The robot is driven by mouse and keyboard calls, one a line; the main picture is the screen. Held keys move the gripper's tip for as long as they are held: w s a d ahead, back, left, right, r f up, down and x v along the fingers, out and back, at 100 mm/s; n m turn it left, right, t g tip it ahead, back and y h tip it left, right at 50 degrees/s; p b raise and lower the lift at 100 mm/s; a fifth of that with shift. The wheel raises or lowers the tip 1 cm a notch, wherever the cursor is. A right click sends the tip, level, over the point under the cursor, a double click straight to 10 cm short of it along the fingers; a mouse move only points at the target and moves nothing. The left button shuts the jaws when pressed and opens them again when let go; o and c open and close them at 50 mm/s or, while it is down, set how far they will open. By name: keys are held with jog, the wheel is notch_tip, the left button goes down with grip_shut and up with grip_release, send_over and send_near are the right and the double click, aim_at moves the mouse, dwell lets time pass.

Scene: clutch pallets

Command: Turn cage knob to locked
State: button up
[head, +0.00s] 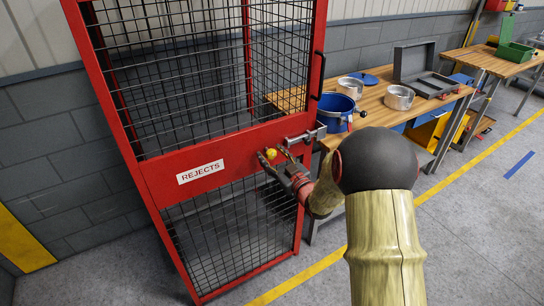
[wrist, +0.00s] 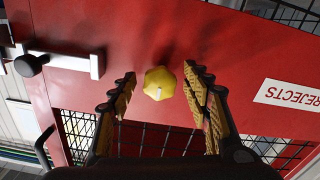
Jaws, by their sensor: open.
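The cage knob (head: 271,155) is a small yellow lobed knob on the red cross panel of the cage door. In the wrist view the knob (wrist: 159,82) sits between my two fingertips, with a gap on each side. A pale mark on its face lies toward the bottom of that view. My gripper (head: 272,153) is open at the door panel, its fingers on either side of the knob, and it also shows in the wrist view (wrist: 160,76). I see no contact with the knob. Any locked or unlocked marking cannot be made out.
The red mesh cage carries a REJECTS label (head: 200,172) left of the knob. A grey bolt latch (head: 306,135) and a black handle (head: 319,75) are at the door's right. A wooden bench (head: 375,95) behind holds a blue bucket (head: 335,111) and metal pots.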

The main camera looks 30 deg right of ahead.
jog(key=shift+c, duration=0.6)
jog(key=c, duration=1.1)
jog(key=m+p, duration=0.2)
jog(key=m, duration=0.2)
jog(key=shift+r+m, duration=0.1)
jog(key=shift+m, duration=0.2)
jog(key=m+p, duration=0.2)
jog(key=m, duration=0.2)
jog(key=shift+m, duration=0.3)
jog(key=m+p, duration=0.2)
jog(key=m, duration=0.3)
jog(key=shift+p, duration=0.35)
jog(key=shift+m+p, duration=0.8)
jog(key=shift+m, duration=1.1)
jog(key=shift+d, duration=0.1)
